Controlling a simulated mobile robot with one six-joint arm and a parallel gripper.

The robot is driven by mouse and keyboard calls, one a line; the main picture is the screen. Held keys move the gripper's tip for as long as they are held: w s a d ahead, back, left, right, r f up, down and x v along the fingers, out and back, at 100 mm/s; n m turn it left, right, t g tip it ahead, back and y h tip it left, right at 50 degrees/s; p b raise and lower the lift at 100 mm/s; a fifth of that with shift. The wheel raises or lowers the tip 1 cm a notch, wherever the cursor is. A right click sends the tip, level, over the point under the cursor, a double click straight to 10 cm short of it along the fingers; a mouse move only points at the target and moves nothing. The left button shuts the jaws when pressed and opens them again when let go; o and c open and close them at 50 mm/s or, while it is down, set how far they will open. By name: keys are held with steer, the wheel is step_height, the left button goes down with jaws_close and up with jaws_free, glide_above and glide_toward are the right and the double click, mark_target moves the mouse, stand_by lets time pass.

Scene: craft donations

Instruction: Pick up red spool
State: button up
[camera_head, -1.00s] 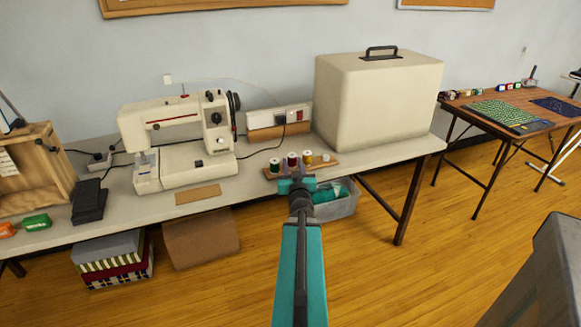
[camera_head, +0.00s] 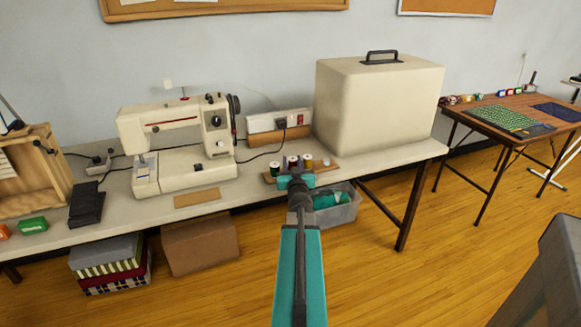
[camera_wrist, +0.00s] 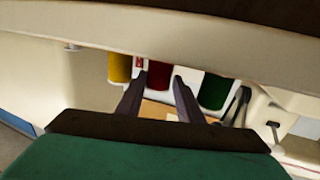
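The red spool (camera_head: 293,161) stands upright on a small wooden board (camera_head: 327,176) near the front edge of the long table, between a green spool (camera_head: 274,170) and a yellow spool (camera_head: 308,160). My gripper (camera_head: 295,177) is just in front of the row and hides the lower part of the red spool. In the wrist view, my gripper (camera_wrist: 159,80) is open, its two dark fingers apart. The red spool (camera_wrist: 158,75) shows between the fingertips, with yellow on the left and green on the right. I cannot tell whether the fingers touch it.
A white spool (camera_head: 326,162) stands at the board's right end. A sewing machine (camera_head: 178,138) is to the left and a large cream case (camera_head: 380,105) behind right. A clear bin (camera_head: 340,209) sits below the table edge. A side table (camera_head: 515,115) is farther right.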

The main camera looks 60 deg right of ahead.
mark_target(292, 158)
steer(key=shift+d, duration=0.1)
steer(key=shift+x, duration=2.5)
steer(key=c, duration=0.7)
